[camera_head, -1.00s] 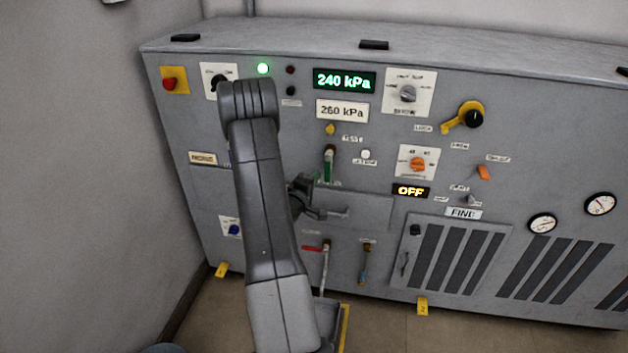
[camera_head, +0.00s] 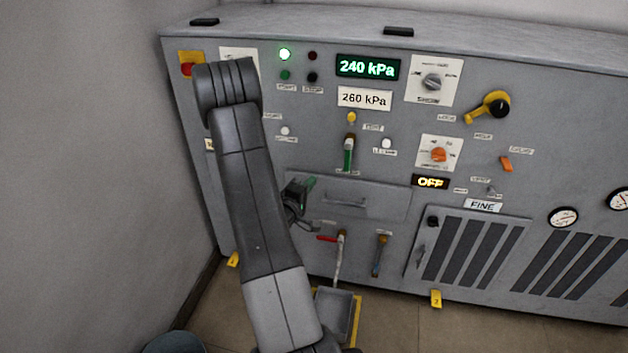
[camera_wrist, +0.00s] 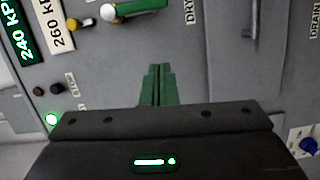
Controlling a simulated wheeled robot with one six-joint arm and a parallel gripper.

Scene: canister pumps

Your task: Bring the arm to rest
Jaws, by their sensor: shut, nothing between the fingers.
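My arm rises from the bottom of the head view and bends near the top. My gripper (camera_head: 309,184) is in front of the grey control panel (camera_head: 395,218), left of the drawer handle. Its two green fingers are together and empty; in the wrist view the gripper (camera_wrist: 157,72) shows them shut, with nothing between them. The green-handled lever (camera_head: 348,153) on the panel also shows at the top of the wrist view (camera_wrist: 135,10). The fingers appear apart from it. My arm hides part of the panel's left side.
The display (camera_head: 367,67) reads 240 kPa above a 260 kPa plate (camera_head: 364,98). A green lamp (camera_head: 285,54) is lit. A red-handled lever (camera_head: 340,255) is below the gripper, above a grey tray (camera_head: 335,308) on the floor. A plain wall (camera_head: 80,180) stands left.

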